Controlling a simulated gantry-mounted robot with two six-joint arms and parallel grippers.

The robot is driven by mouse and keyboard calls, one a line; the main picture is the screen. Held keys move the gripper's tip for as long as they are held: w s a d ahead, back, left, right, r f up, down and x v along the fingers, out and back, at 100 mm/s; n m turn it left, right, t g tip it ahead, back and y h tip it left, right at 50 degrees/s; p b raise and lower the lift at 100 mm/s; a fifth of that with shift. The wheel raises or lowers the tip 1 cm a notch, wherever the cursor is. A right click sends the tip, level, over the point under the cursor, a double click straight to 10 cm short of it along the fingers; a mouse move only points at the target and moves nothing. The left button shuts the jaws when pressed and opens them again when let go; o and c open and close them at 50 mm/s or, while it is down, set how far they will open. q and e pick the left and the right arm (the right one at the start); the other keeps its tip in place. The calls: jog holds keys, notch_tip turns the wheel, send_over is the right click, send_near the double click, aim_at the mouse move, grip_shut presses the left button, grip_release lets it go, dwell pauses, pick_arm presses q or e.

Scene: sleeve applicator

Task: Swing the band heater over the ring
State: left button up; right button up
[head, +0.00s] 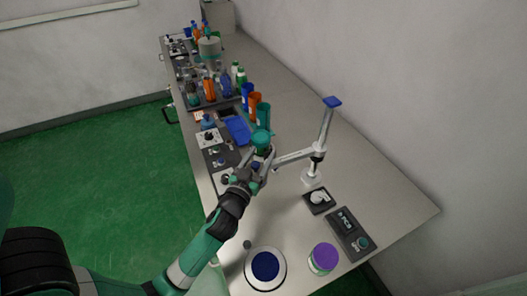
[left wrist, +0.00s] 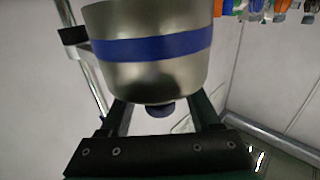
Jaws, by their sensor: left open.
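A jointed grey swing arm (head: 293,157) reaches left from an upright post to my left gripper (head: 258,170). In the left wrist view a metal cup-like cylinder with a blue band, apparently the band heater (left wrist: 150,70), stands just beyond the jaws, with a dark bracket at its left. A dark blue knob (left wrist: 160,109) under it shows between the open fingers of my left gripper (left wrist: 162,115), with gaps at both sides. In the head view this end is mostly hidden by the gripper. A white ring with a dark blue centre (head: 265,267) lies at the near table end; I cannot tell whether it is the task's ring.
A jar with a purple lid (head: 323,258) and a dark control panel (head: 347,231) stand at the near right. Bottles and a blue tray (head: 238,129) crowd the far table. The table's right side (head: 380,180) is clear.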

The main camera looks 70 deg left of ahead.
pick_arm(q)
jog(key=shift+s+d+f, duration=0.1)
jog(key=shift+c, duration=1)
grip_shut()
dwell(0.3)
